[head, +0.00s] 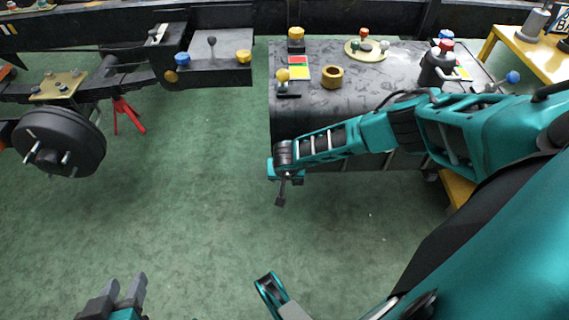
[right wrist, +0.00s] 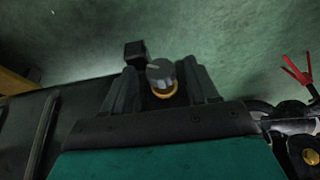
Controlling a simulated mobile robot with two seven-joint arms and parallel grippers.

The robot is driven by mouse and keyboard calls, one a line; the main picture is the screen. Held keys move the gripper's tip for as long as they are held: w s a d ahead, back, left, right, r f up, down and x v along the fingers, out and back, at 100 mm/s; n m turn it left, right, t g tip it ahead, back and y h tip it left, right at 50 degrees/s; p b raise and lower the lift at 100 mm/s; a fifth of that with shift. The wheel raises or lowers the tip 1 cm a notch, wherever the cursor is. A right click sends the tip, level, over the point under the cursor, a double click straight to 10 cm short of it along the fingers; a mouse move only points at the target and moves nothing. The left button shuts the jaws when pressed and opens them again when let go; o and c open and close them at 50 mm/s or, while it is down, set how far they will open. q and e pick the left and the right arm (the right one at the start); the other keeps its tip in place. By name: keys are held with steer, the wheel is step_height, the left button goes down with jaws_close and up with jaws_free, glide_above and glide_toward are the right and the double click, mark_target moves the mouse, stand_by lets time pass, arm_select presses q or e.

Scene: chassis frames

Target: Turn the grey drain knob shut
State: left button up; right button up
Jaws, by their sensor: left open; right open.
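The grey drain knob (right wrist: 160,72) shows in the right wrist view, with a yellow-orange ring at its base and a pale mark on its face. My right gripper (right wrist: 163,66) is open, with one finger on each side of the knob. I cannot tell whether the fingers touch it. In the head view my right gripper (head: 283,174) is at the front side of the dark tank, and the knob is hidden there. My left gripper (head: 124,284) is open and empty over the floor at bottom left.
The dark tank (head: 385,78) carries a brass ring (head: 332,76), a round plate with coloured knobs (head: 367,49) and other fittings. A wheel hub (head: 60,140) and red stand (head: 128,116) are at left. Green floor (head: 190,200) lies open in the middle.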

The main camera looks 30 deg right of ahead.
steer(key=shift+f, duration=0.1)
steer(key=c, duration=1)
steer(key=shift+c, duration=0.2)
steer(key=m+t+y, duration=0.1)
steer(key=t+y, duration=0.1)
steer(key=y, duration=0.1)
steer(key=d+f+m+t+y, duration=0.1)
steer(key=t+y, duration=0.1)
steer(key=y, duration=0.1)
steer(key=s+t+y, duration=0.1)
steer(key=t+y, duration=0.1)
steer(key=y, duration=0.1)
steer(key=shift+d+f+m+t, duration=0.3)
steer(key=shift+f+m+t, duration=0.1)
stand_by(0.3)
steer(key=shift+s, duration=0.1)
steer(key=shift+a+r+y, duration=0.1)
steer(key=shift+r+y, duration=0.1)
steer(key=shift+y, duration=0.1)
